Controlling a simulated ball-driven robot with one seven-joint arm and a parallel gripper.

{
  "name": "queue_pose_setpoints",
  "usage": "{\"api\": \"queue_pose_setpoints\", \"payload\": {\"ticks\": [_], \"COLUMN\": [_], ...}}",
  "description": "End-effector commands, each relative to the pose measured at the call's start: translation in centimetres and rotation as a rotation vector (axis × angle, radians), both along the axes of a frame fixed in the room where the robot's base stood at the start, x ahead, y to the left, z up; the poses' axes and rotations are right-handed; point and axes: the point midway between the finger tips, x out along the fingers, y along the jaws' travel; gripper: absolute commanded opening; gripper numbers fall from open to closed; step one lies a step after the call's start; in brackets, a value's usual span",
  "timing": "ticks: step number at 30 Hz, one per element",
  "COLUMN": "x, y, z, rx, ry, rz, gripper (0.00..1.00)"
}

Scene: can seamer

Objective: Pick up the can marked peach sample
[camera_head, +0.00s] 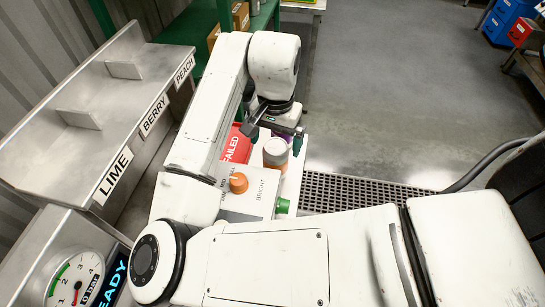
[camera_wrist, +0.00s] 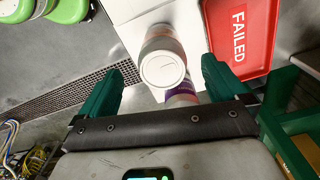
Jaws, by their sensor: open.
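A can with a pale lid (camera_wrist: 163,68) and a brownish-orange band stands on a white surface in the wrist view. It also shows in the head view as a can with a grey top (camera_head: 275,150). A second can with a purple band (camera_wrist: 181,94) is beside it, partly hidden behind my gripper; a bit of purple (camera_head: 284,139) shows in the head view. No can label is readable, so I cannot tell which is marked peach sample. My gripper (camera_wrist: 162,70) is open, its green fingers either side of the pale-lidded can, with gaps on both sides.
A red FAILED tray (camera_wrist: 240,35) lies beside the cans. The metal chute (camera_head: 85,115) labelled LIME, BERRY and PEACH is at left. A dark floor grating (camera_head: 350,192) lies to the right.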

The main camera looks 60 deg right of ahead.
Motion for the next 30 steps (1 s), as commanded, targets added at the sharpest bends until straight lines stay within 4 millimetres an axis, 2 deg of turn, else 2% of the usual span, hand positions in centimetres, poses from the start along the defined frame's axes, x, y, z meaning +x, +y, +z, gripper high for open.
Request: {"api": "queue_pose_setpoints", "payload": {"ticks": [3, 8, 18, 27, 30], "x": [0.0, 0.1, 0.2, 0.2, 0.2], "y": [0.0, 0.0, -0.3, -0.4, -0.4], "z": [-1.3, -2.3, -6.6, -7.1, -7.1], "rx": [0.001, 0.001, 0.001, -0.001, -0.001], "ry": [0.0, -0.001, -0.001, -0.002, -0.002], "rz": [0.002, 0.001, 0.002, 0.0, 0.0], "gripper": [0.99, 0.99, 0.99, 0.99, 0.89]}}
